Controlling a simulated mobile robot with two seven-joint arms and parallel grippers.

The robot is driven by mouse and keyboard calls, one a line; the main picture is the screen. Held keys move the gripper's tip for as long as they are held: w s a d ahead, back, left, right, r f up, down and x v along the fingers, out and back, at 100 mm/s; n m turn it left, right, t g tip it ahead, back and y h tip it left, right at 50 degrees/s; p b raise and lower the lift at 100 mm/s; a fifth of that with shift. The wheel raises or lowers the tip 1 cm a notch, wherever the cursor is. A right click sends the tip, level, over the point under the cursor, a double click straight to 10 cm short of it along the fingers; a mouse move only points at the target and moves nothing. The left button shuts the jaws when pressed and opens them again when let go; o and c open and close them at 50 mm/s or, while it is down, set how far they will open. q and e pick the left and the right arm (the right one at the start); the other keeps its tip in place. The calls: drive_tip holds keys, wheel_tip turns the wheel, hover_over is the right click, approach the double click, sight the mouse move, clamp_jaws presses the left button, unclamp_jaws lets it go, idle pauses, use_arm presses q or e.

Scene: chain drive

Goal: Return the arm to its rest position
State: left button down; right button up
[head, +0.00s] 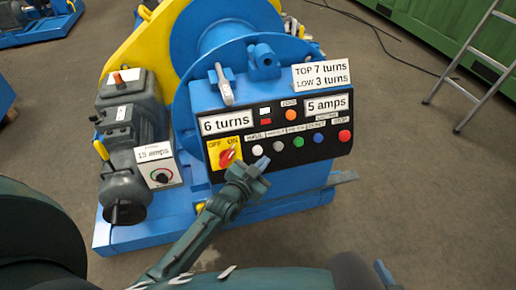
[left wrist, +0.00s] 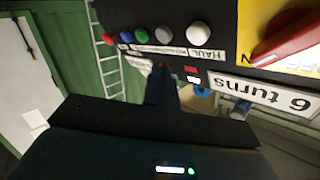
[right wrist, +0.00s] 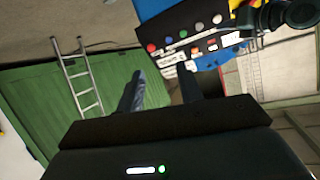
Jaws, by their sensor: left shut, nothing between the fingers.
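My left arm comes in from the lower left in the head view. Its gripper (head: 262,164) is shut and empty, just in front of the lower edge of the black control panel (head: 275,158), near the white HAUL button (head: 257,150). In the left wrist view its closed fingers (left wrist: 162,75) point toward the panel, below the white button (left wrist: 199,33); I cannot tell if they touch anything. My right gripper is not in the head view. In the right wrist view its two fingers (right wrist: 162,85) stand apart with nothing between them.
The panel also carries a red switch (head: 227,157) on a yellow OFF/ON plate and several coloured buttons. It sits on a blue winch machine (head: 200,235) with a grey motor (head: 122,195) at left. A ladder (head: 470,75) and green container (head: 450,30) stand at right.

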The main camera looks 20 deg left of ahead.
idle(0.3)
